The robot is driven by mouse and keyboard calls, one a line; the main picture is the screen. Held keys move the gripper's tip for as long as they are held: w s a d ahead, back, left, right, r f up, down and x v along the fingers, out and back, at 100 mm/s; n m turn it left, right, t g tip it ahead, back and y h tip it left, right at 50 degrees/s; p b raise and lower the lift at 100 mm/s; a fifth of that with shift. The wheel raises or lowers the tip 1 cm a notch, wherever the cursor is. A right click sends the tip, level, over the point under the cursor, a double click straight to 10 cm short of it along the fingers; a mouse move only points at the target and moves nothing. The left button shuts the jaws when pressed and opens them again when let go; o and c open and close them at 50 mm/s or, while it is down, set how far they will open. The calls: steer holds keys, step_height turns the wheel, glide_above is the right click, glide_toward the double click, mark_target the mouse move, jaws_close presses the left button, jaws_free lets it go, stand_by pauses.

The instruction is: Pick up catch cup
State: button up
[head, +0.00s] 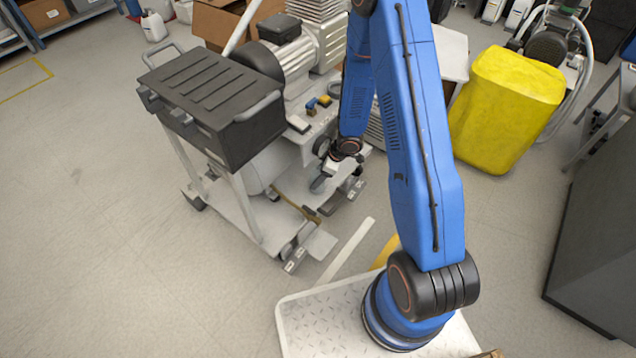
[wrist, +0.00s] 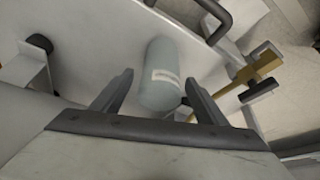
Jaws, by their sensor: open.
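The catch cup (wrist: 162,68) is a grey-blue cylinder with a pale label, seen in the wrist view. It stands or hangs by the cart's light lower shelf; its exact support cannot be told. My gripper (wrist: 159,80) is open, with one dark finger on each side of the cup's near end. No clear contact shows between fingers and cup. In the head view my gripper (head: 327,172) is low beside the compressor cart, and the cup (head: 318,185) shows small and partly hidden just below it.
The cart (head: 250,215) carries a black box (head: 210,105) and a motor. In the wrist view a brass valve-like part (wrist: 258,70) lies right of the cup, and a dark curved handle (wrist: 218,18) is beyond it. A yellow container (head: 508,110) stands right. Floor at left is clear.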

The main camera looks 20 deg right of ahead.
steer(key=shift+w+a+f, duration=0.1)
steer(key=shift+a+f, duration=0.1)
steer(key=shift+f, duration=0.35)
steer(key=c, duration=1.1)
steer(key=shift+r, duration=0.1)
steer(key=shift+c, duration=0.2)
